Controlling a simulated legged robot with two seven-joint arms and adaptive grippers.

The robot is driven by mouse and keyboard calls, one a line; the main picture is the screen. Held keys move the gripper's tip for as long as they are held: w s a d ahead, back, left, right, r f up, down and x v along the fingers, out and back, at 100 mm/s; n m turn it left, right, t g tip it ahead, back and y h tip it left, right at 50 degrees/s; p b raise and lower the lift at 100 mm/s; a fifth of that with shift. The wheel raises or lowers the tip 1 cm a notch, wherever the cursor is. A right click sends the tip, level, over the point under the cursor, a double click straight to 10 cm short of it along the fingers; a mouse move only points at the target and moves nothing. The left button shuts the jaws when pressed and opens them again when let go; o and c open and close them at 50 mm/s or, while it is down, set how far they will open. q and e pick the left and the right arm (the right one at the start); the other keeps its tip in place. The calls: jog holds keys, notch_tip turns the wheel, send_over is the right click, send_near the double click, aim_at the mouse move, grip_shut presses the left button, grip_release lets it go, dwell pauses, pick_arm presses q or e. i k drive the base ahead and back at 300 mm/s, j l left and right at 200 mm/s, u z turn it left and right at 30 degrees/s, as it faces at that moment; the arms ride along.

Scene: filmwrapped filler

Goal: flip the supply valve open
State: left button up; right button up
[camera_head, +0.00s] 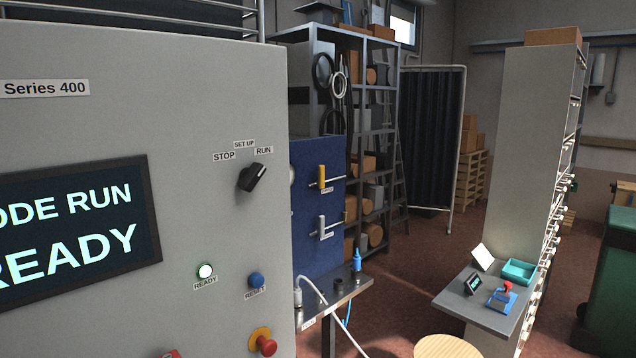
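A blue panel (305,258) stands just behind the right edge of the grey machine cabinet. It carries two lever valves. The upper one has a yellow handle (322,176) and the lower one a grey handle (322,226). Both handles point upward, across short horizontal pipe stubs. Small labels sit by them, too small to read, so I cannot tell which is the supply valve. Part of a round gauge-like disc shows at the panel's left edge, mostly hidden by the cabinet. Neither of my grippers is in view.
The cabinet (225,110) fills the left, with a READY screen (75,232), a selector knob (252,178) at RUN and a red button (267,346). A metal bench (340,292) with a blue bottle (357,260) lies below the panel. Floor (400,275) is open to the right.

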aim_at(321, 184)
jog(key=i+l, duration=0.35)
jog(key=i+l+u, duration=0.15)
jog(key=i+l, duration=0.15)
jog(key=l, duration=0.15)
jog(key=i+l, duration=0.3)
jog(key=l, duration=0.15)
jog(key=i+l+u, duration=0.15)
jog(key=i+l, duration=0.45)
jog(key=l, duration=0.35)
jog(key=j+u, duration=0.05)
